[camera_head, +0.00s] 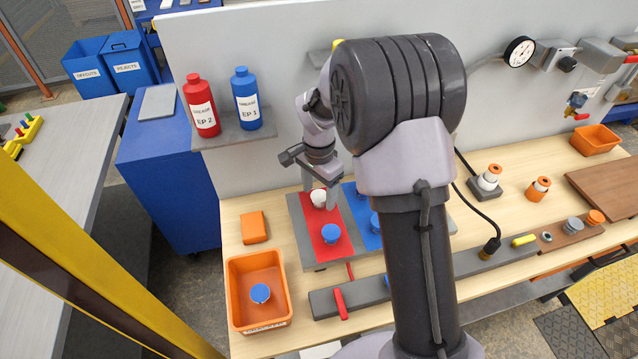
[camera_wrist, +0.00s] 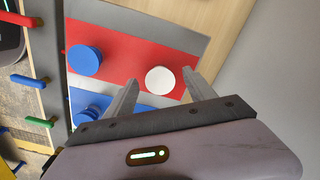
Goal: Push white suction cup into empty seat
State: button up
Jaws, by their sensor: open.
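The white suction cup (camera_head: 319,198) is on the red strip (camera_head: 317,231) of the grey board (camera_head: 303,245), at the end nearer the back wall. It also shows in the wrist view (camera_wrist: 160,80), between the two fingers. My gripper (camera_wrist: 158,82) is open around the cup; I cannot tell whether the fingers touch it. A blue suction cup (camera_head: 331,234) sits on the same red strip, and it shows at the left in the wrist view (camera_wrist: 85,60). More blue cups (camera_wrist: 88,113) are on the blue strip (camera_head: 364,226), partly hidden by my arm. No empty seat shows clearly.
An orange bin (camera_head: 239,286) with a blue cup (camera_head: 260,293) inside stands left of the board. A small orange block (camera_head: 254,227) lies behind it. Red bottle (camera_head: 201,105) and blue bottle (camera_head: 246,98) stand on a wall shelf. A red-handled valve (camera_head: 340,303) is in front.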

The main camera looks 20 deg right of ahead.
aim_at(319, 195)
notch_tip(319, 195, up, 17)
jog(key=p, duration=0.5)
jog(key=shift+r, duration=0.1)
